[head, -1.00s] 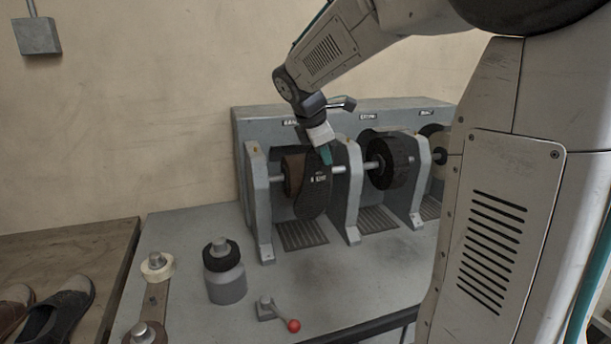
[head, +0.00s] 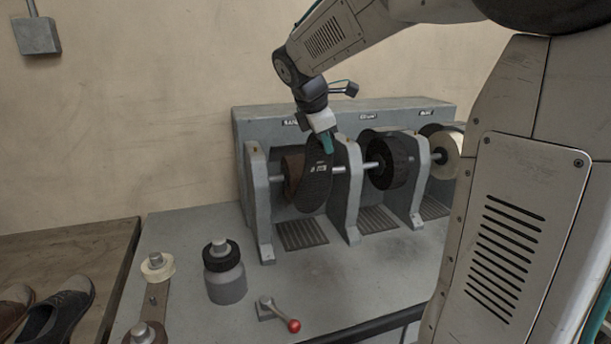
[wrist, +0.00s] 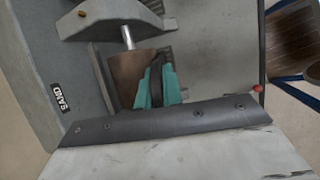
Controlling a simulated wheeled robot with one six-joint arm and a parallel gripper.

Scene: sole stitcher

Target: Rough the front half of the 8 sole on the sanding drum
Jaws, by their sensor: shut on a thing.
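My gripper (head: 327,141) is shut on the upper end of a dark sole (head: 316,180), which hangs down from it in the head view. The sole has a small light label too small to read surely. It hangs in front of the brown sanding drum (head: 294,170) in the left bay and hides part of it. In the wrist view the teal fingers (wrist: 157,88) pinch the dark sole (wrist: 156,82) edge-on, close beside the brown drum (wrist: 131,75). I cannot tell whether sole and drum touch. The wrist view shows a "SAND" sign (wrist: 61,97).
A black brush wheel (head: 390,163) and a pale wheel (head: 447,155) sit in the bays to the right. Grey upright brackets (head: 258,205) stand between bays. A capped jar (head: 224,273) and a red-knobbed lever (head: 292,325) stand on the bench. Shoes (head: 60,305) lie at left.

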